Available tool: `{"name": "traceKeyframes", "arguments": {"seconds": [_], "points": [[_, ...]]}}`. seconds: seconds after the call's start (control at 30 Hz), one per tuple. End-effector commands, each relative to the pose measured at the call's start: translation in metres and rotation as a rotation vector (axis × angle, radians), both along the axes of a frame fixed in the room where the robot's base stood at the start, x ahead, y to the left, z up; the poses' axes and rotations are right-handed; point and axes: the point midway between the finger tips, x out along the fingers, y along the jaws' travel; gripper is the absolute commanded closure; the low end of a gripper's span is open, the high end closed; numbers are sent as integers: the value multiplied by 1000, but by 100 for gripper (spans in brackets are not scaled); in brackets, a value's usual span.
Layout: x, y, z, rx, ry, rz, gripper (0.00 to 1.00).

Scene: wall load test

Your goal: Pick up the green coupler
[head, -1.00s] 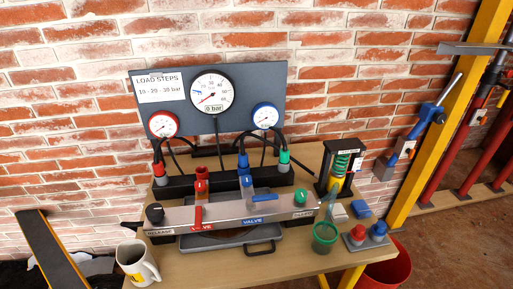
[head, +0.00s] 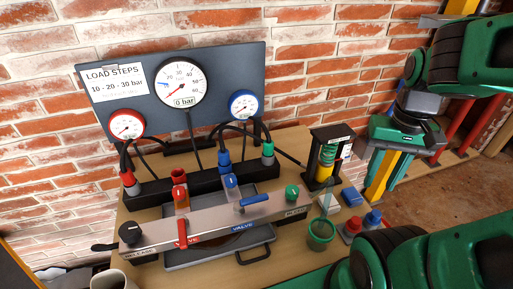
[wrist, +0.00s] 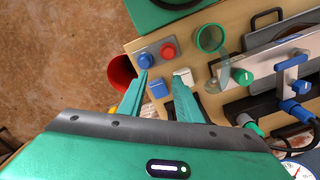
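The green coupler (head: 267,150) stands upright at the right end of the black manifold block, with a black hose at its top. It also shows in the wrist view (wrist: 244,119), right of my gripper and near the gripper body. My gripper (wrist: 161,77) is open and empty, with its two teal fingers apart above the small blue block (wrist: 158,89) and white block (wrist: 183,76).
A valve panel (head: 215,222) with red and blue levers and a green knob (head: 292,192) lies before the manifold. The gauge board (head: 222,110) rises behind. A spring stand (head: 327,155), a green cup (head: 321,235) and red and blue caps are on the right. A mug (head: 108,280) stands front left.

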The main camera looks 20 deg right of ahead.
Motion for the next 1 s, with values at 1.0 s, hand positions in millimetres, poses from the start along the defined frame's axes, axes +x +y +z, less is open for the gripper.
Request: {"name": "traceKeyframes", "arguments": {"seconds": [1.0], "points": [[227, 122, 48, -12, -8, -670, 53]]}}
